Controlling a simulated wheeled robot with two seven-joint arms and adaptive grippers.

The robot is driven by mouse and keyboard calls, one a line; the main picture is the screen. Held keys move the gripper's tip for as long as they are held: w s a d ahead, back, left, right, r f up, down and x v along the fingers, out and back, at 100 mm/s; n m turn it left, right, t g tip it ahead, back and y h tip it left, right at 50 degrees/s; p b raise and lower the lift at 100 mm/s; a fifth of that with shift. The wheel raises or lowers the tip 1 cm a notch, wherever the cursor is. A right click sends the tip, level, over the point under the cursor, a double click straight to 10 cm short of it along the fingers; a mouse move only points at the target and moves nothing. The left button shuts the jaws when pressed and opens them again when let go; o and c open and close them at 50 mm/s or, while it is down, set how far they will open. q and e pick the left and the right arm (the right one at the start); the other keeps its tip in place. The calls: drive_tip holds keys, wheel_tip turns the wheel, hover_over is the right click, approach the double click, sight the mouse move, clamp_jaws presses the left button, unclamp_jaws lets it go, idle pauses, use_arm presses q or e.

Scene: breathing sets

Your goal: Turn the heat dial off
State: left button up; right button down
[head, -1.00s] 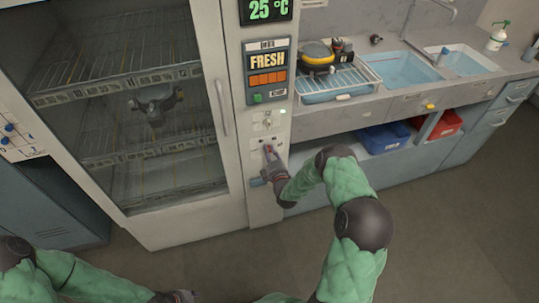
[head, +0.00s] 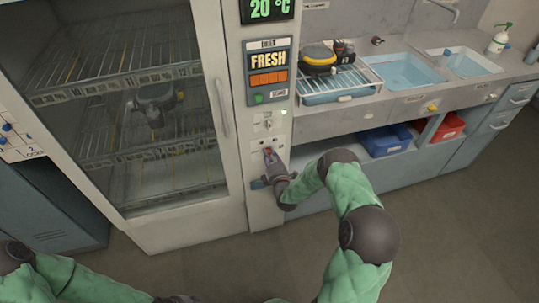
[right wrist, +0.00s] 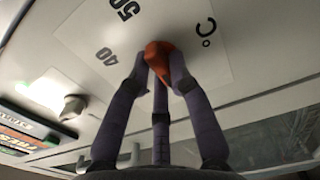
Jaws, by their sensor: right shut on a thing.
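The heat dial is an orange-red knob (right wrist: 158,50) on the cabinet's white control panel, and a bit of its red shows in the head view (head: 268,151). My right gripper (right wrist: 160,72) is shut around the dial, fingers on both sides of it. In the head view the right gripper (head: 271,160) reaches the panel from the lower right and hides most of the dial. A scale plate (right wrist: 90,30) with 40, 50 and °C surrounds the dial. The display (head: 268,10) above reads 20 °C. My left gripper (head: 177,299) is cut off at the bottom edge.
A white switch (head: 267,124) sits above the dial, below the FRESH panel (head: 268,70). The glass-door cabinet (head: 150,110) stands closed to the left. A counter with a dish rack (head: 340,84) and sinks (head: 405,72) lies right. The floor in front is clear.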

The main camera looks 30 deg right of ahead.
drive_tip(key=c, duration=1.1)
unclamp_jaws()
drive_tip(key=v, duration=1.2)
drive_tip(key=shift+f, duration=0.1)
